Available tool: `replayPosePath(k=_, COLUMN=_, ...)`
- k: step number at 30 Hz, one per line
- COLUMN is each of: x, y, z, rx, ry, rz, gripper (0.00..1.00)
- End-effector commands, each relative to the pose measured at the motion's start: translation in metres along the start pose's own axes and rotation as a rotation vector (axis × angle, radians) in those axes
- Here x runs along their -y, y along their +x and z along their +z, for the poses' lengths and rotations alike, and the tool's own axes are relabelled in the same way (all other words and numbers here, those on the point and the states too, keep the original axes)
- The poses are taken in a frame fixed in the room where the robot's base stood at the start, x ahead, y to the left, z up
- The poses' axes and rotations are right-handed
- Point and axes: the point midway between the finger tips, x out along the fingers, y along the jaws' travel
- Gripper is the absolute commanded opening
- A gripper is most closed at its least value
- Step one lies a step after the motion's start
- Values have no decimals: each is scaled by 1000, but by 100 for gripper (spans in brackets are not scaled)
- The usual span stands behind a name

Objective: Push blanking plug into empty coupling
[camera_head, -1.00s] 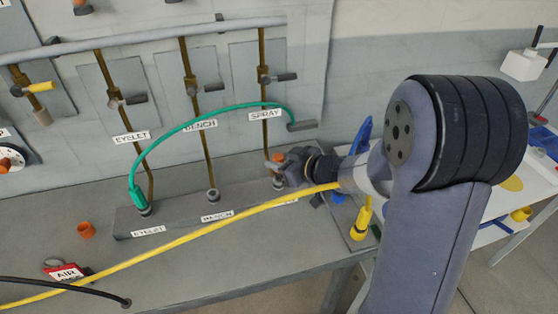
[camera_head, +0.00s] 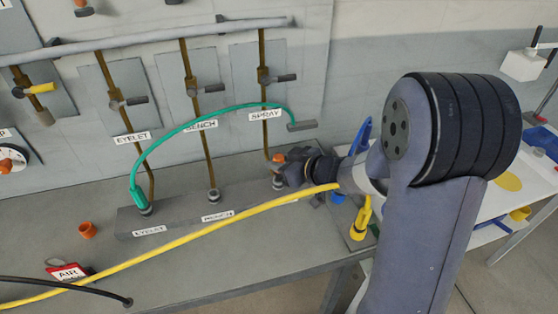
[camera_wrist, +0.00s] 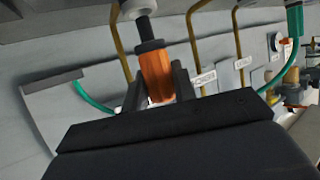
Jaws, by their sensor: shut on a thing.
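My gripper (camera_head: 284,172) is shut on an orange blanking plug (camera_head: 278,158) at the right end of the manifold block. In the wrist view the orange plug (camera_wrist: 157,78) sits between the fingers, with a dark collar and dark stem pointing to the picture's top. The stem's tip meets or overlaps a pale grey coupling (camera_wrist: 134,9); how deep it sits I cannot tell. In the head view the right coupling (camera_head: 277,184) shows below the plug, partly behind my gripper. The middle coupling (camera_head: 213,195) has no hose or plug visible. A green hose (camera_head: 133,195) enters the left coupling (camera_head: 145,209).
A loose orange piece (camera_head: 87,230) stands on the bench. A red AIR tag (camera_head: 68,271) lies near the front. A yellow hose (camera_head: 225,219) crosses the bench before the block. Brown pipes (camera_head: 206,140) rise behind it. The green hose arches above the couplings.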

Motion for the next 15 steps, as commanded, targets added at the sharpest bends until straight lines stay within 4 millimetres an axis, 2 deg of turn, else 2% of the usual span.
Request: replayPosePath(k=15, x=0, y=2, z=5, rx=0, ry=0, rz=0, gripper=3)
